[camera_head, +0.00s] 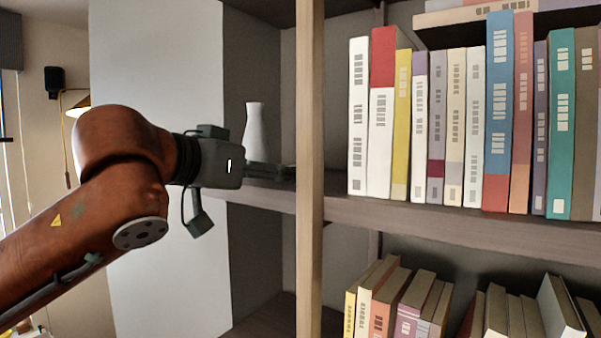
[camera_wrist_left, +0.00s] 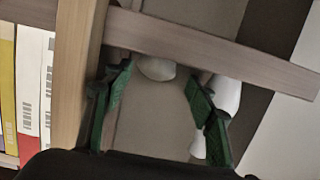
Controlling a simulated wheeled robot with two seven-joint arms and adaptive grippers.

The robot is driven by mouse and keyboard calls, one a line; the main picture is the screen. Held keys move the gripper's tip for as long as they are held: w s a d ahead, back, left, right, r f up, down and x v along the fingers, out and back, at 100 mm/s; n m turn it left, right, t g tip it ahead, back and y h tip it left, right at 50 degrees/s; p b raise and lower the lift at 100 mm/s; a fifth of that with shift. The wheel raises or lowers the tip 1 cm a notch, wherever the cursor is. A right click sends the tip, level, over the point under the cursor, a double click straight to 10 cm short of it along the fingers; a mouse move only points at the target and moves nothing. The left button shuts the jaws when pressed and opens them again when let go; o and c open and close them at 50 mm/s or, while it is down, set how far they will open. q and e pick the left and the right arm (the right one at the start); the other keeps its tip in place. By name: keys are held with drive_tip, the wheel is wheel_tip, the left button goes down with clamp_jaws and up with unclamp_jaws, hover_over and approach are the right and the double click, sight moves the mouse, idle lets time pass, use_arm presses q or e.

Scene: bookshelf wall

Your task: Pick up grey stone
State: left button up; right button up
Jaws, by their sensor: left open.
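A pale grey, rounded stone (camera_wrist_left: 156,68) shows in the left wrist view, between the tips of the green-padded fingers and partly cut off by a shelf board. My left gripper (camera_wrist_left: 158,75) is open with a finger on each side of the stone; I cannot tell whether either touches it. In the head view my left gripper (camera_head: 270,171) reaches into the left shelf compartment, close above the board and left of the wooden post. The stone cannot be made out there. My right gripper is in neither view.
A white vase (camera_head: 256,134) stands behind the gripper in the same compartment; it shows beside the right finger in the wrist view (camera_wrist_left: 226,95). A wooden post (camera_head: 309,240) stands just right of the fingers. Several upright books (camera_head: 470,130) fill the shelf beyond it.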

sight(291, 186)
use_arm(q)
drive_tip(key=p+x, duration=0.2)
drive_tip(key=x, duration=0.2)
drive_tip(key=shift+d+r, duration=0.15)
drive_tip(key=shift+d, duration=0.15)
drive_tip(key=shift+w+d, duration=0.25)
drive_tip(key=shift+w, duration=0.15)
drive_tip(key=shift+s+a, duration=0.15)
drive_tip(key=shift+c, duration=1.1)
drive_tip(key=c, duration=0.8)
